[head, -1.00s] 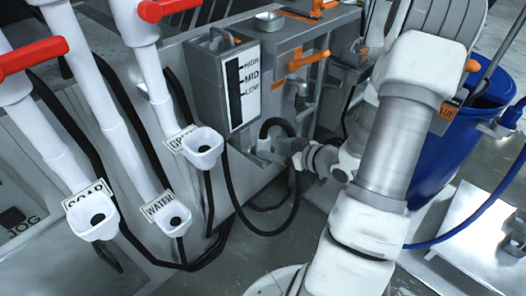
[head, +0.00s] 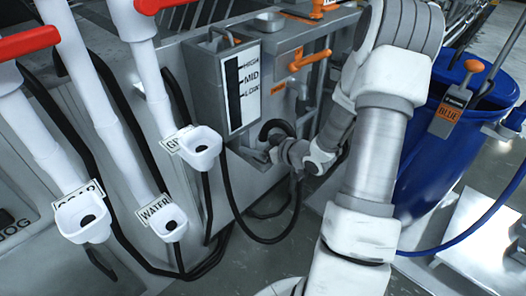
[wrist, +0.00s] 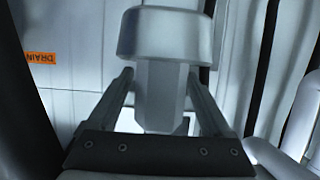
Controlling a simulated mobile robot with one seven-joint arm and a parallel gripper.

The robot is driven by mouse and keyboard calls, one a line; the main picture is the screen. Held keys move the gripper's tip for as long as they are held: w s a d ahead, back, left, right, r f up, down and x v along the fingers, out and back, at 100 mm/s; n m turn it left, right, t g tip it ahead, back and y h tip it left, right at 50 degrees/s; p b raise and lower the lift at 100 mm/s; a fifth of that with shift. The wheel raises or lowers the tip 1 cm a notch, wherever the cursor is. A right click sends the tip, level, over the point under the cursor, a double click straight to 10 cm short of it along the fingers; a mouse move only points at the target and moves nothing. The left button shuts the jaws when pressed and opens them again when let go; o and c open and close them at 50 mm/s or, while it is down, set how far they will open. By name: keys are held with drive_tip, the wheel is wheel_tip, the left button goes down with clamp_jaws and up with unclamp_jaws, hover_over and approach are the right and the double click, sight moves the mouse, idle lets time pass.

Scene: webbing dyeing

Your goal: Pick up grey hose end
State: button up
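The grey hose end (wrist: 165,95) fills the middle of the wrist view, with a wide round collar above a narrower faceted body. My gripper (wrist: 162,85) has one finger on each side of the faceted body, just below the collar. The fingertips are very close to its sides; I cannot tell whether they press on it. In the head view my gripper (head: 278,152) is at the side of the grey machine, by the looped black hose (head: 231,205). There the gripper and arm largely hide the hose end.
A grey tank (head: 222,75) with a HIGH, MID, LOW gauge stands above the gripper. White funnels marked GREY (head: 201,148) and WATER (head: 168,222) are to the left. A blue barrel (head: 440,150) is to the right. An orange DRAIN label (wrist: 41,58) shows in the wrist view.

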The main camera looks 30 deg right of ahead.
clamp_jaws()
drive_tip(key=shift+r, duration=0.15)
